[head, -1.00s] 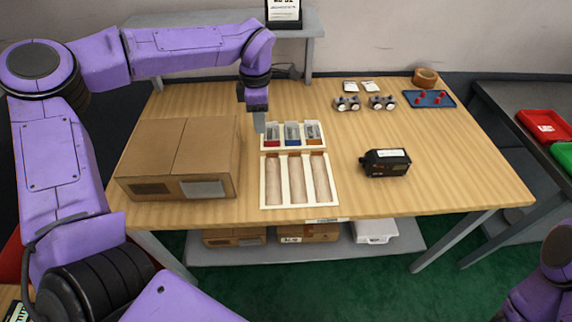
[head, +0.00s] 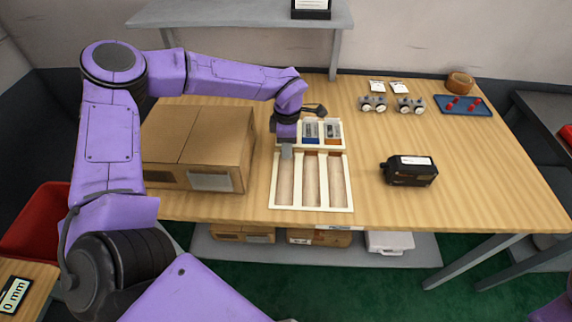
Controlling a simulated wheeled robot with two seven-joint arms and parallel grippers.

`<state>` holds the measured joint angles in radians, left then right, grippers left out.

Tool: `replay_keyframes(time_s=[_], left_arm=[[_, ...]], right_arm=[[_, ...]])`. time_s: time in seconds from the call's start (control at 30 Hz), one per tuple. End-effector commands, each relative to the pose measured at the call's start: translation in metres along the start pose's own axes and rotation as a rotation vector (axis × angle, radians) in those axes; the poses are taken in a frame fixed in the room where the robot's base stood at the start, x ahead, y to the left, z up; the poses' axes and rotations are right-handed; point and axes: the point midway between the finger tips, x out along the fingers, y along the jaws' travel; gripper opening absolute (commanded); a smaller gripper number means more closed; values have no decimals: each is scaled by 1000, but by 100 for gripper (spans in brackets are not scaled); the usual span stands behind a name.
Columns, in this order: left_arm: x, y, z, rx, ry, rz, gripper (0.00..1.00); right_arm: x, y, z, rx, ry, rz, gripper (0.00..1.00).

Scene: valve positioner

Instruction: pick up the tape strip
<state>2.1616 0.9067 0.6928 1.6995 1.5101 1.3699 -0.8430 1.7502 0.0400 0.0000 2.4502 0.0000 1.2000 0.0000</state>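A brown ring that looks like a tape roll (head: 460,83) stands at the back right of the table. I cannot make out a separate tape strip. My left gripper (head: 287,152) points down at the left end of the small compartment tray (head: 322,148), near its border with the long three-slot tray (head: 350,178). The gripper covers the tray's left compartment. Its fingers look like one grey block, so I cannot tell whether they are apart or hold anything. My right gripper is out of view; only a bit of purple arm shows at the lower right.
A cardboard box (head: 200,140) stands close left of the trays. A black device (head: 408,171) lies to the right. Small metal fittings (head: 373,103), white cards and a blue tray with red pieces (head: 464,105) are farther back. The table's middle right is clear.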

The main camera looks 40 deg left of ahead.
Motion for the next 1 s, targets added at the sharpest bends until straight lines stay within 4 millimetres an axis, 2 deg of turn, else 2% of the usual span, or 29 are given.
replay_keyframes(time_s=[0.27,0.3,0.37,0.8,0.93,1.0], left_arm=[[6,0,0,0,-1,1,33],[6,0,0,0,-1,1,20],[6,0,0,0,0,1,0],[3,0,0,-1,-1,1,0],[-11,1,0,-1,-3,3,0],[-27,-1,1,0,-5,5,0]], right_arm=[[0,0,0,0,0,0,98],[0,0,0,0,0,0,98],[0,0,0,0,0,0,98],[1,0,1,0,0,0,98],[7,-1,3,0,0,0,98],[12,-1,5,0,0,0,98]])
